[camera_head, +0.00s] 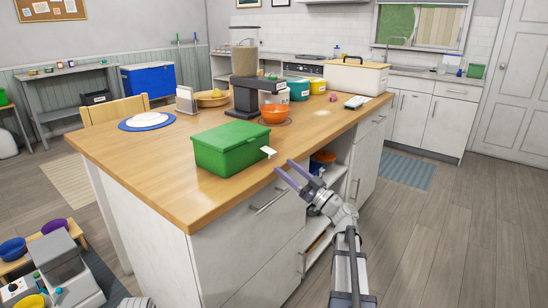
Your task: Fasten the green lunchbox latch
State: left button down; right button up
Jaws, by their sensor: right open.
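The green lunchbox (222,154) sits upright on the wooden counter near its front edge, with its lid down. A small white latch (268,151) sticks outward from its right side, angled away from the wall of the box. My right gripper (284,166) is open, with its two purple fingers pointing up and left towards the latch. Its fingertips are just below and to the right of the latch and look apart from it. Nothing shows between the fingers.
Behind the lunchbox stand an orange bowl (273,113) and a dark feeder-like machine (243,95). A white plate on a blue mat (147,122) lies to the left. The counter's front edge (243,202) runs below the box. Open shelves (330,182) are behind my right arm.

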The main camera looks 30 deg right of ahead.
aim_at(273, 156)
jog(key=p+x, duration=0.1)
jog(key=x, duration=0.4)
jog(key=shift+w+a+r+p, duration=0.1)
jog(key=shift+w+p, duration=0.15)
jog(key=shift+p, duration=0.1)
grip_shut()
dwell(0.3)
